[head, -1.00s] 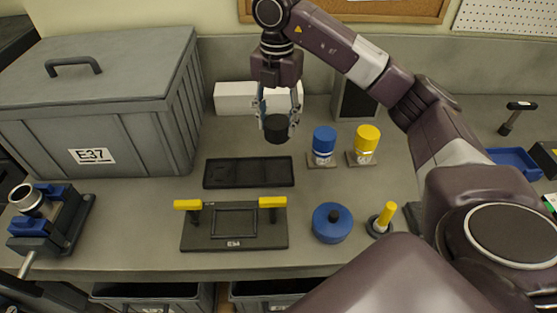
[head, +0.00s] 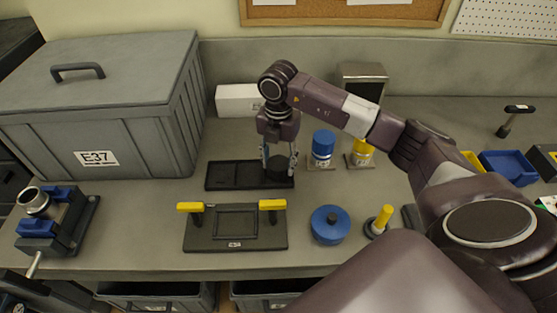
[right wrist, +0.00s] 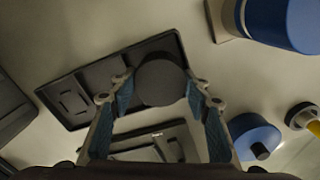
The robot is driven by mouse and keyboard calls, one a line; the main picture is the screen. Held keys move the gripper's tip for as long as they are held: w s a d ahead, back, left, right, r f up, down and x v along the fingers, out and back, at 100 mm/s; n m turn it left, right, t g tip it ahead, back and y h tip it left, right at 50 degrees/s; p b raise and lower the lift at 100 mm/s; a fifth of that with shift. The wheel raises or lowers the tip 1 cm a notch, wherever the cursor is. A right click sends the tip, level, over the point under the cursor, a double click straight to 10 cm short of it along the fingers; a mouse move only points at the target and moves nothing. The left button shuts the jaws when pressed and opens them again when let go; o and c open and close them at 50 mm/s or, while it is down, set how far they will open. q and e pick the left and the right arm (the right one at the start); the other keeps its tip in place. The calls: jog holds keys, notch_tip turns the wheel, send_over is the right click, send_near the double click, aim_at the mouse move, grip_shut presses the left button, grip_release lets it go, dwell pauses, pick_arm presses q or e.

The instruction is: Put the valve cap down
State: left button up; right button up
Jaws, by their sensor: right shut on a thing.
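The valve cap (head: 277,168) is a dark, round cylinder. My right gripper (head: 279,164) is shut on it, with a finger on either side. The cap is at the right end of a black shallow tray (head: 222,175) on the bench; I cannot tell whether it touches the tray floor. In the right wrist view the cap (right wrist: 160,80) sits between the blue-padded fingers (right wrist: 161,98), over the right part of the tray (right wrist: 70,102). My left gripper is not in view.
A blue cylinder (head: 323,146) and a yellow one (head: 362,148) stand right of the gripper. A fixture plate with yellow handles (head: 200,233) and a blue round lid (head: 329,226) lie in front. A large grey bin (head: 150,140) stands left.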

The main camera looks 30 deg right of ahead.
aim_at(278, 163)
jog(key=shift+f, duration=0.1)
jog(key=shift+f, duration=0.15)
jog(key=o, duration=1)
jog(key=shift+o, duration=0.2)
jog(key=shift+r, duration=0.25)
notch_tip(278, 163, up, 12)
jog(key=b, duration=0.3)
jog(key=shift+r, duration=0.1)
